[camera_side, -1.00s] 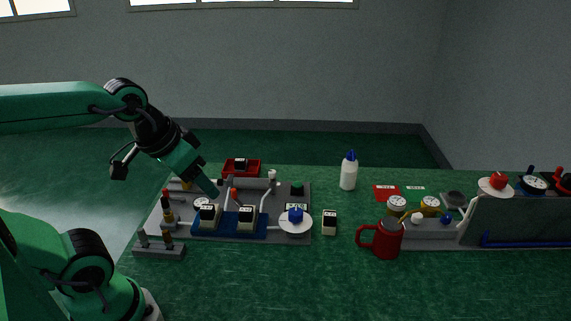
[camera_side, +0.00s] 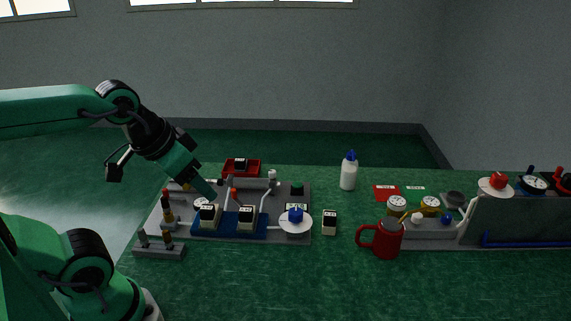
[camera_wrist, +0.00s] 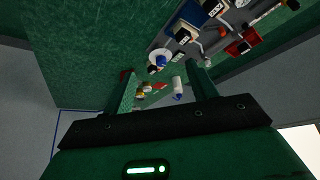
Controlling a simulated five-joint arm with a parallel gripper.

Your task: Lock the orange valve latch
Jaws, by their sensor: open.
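A small orange-red tip (camera_side: 234,190) on a thin stem stands on the grey panel (camera_side: 302,225) in the side view; it may be the valve latch, but its shape and position are too small to tell. It also seems to show in the wrist view (camera_wrist: 222,33). My gripper (camera_side: 212,194) is above the left part of the panel, just left of the orange-red tip and apart from it. In the wrist view my gripper (camera_wrist: 161,82) has its fingers spread, with nothing between them.
White-topped blocks (camera_side: 247,217) sit on a blue base on the panel. A white disc with a blue knob (camera_side: 295,215) is at its right. A red tray (camera_side: 255,168) lies behind. A bottle (camera_side: 348,174) and red mug (camera_side: 386,239) stand to the right.

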